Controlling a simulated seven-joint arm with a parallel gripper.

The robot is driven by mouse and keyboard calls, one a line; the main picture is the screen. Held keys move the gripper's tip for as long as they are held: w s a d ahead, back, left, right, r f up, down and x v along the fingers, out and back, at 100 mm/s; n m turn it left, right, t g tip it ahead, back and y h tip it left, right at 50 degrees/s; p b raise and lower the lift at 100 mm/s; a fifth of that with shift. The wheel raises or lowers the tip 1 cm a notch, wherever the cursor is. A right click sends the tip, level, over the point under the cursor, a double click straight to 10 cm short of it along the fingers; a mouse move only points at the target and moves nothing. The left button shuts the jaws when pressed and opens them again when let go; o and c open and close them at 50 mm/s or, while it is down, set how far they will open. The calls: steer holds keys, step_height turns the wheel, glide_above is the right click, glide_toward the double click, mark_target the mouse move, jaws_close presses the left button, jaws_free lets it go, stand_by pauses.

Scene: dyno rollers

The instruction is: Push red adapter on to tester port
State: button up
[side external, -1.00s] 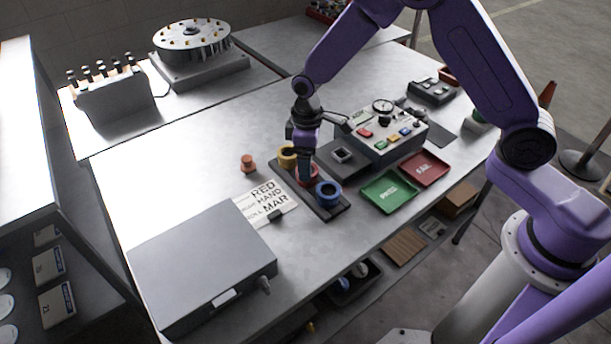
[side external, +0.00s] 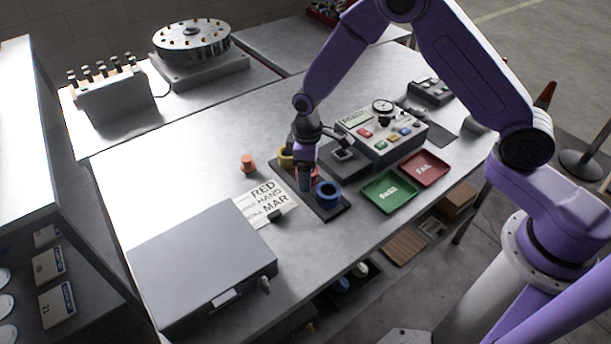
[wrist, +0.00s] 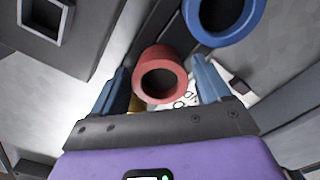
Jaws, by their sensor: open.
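The red adapter (wrist: 161,74) is a ring standing in the dark rack (side external: 333,212) between a yellow ring (side external: 286,157) and a blue ring (side external: 329,190). In the side view my gripper mostly hides it. My gripper (side external: 305,187) points down over the rack. In the wrist view its blue fingers are apart, one on each side of the red adapter; I cannot tell whether they touch it. The tester port (side external: 343,155) is a square socket on a dark plate beside the tester box (side external: 385,135); it also shows at upper left in the wrist view (wrist: 46,14).
A green PASS tray (side external: 389,192) and a red FAIL tray (side external: 424,168) lie right of the rack. A card (side external: 262,203), an orange piece (side external: 248,163) and a large grey box (side external: 200,265) are to the left.

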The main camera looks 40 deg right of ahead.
steer(key=c, duration=0.9)
steer(key=shift+r, duration=3.05)
steer(key=shift+c, duration=0.2)
steer(key=d+r, duration=0.5)
steer(key=d, duration=0.6)
steer(key=shift+w+d+f, duration=0.15)
steer(key=shift+d+f, duration=0.05)
steer(key=shift+f, duration=1.4)
steer(key=shift+w+d+f, duration=0.1)
steer(key=shift+d+f, duration=0.05)
steer(key=shift+f, duration=1.45)
